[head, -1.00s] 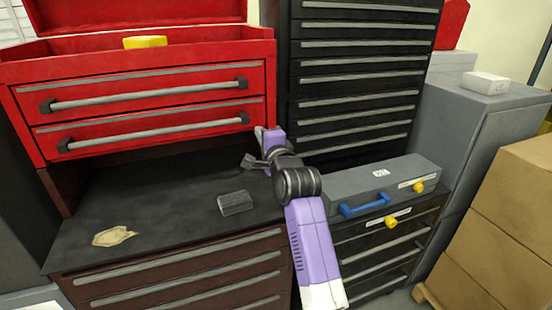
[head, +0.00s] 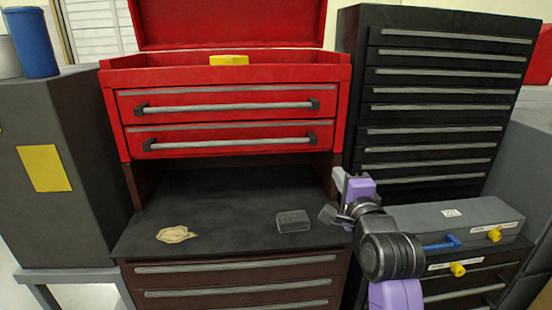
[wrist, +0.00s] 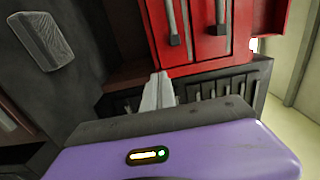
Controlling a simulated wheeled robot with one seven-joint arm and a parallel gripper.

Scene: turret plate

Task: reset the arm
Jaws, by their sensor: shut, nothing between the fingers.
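My gripper (head: 339,180) is at the end of my purple and black arm, raised above the right end of the dark workbench top (head: 232,197). In the wrist view its pale grey fingers (wrist: 158,92) are together, with nothing held between them. They point toward the red tool chest (wrist: 200,57). The gripper appears apart from the chest and the bench.
A dark grey block (head: 292,221) and a tan patch (head: 176,234) lie on the bench top. A tall black drawer cabinet (head: 440,100) stands at right. A grey case (head: 470,218) with a blue handle is beside my arm. A yellow block (head: 229,60) sits on the chest.

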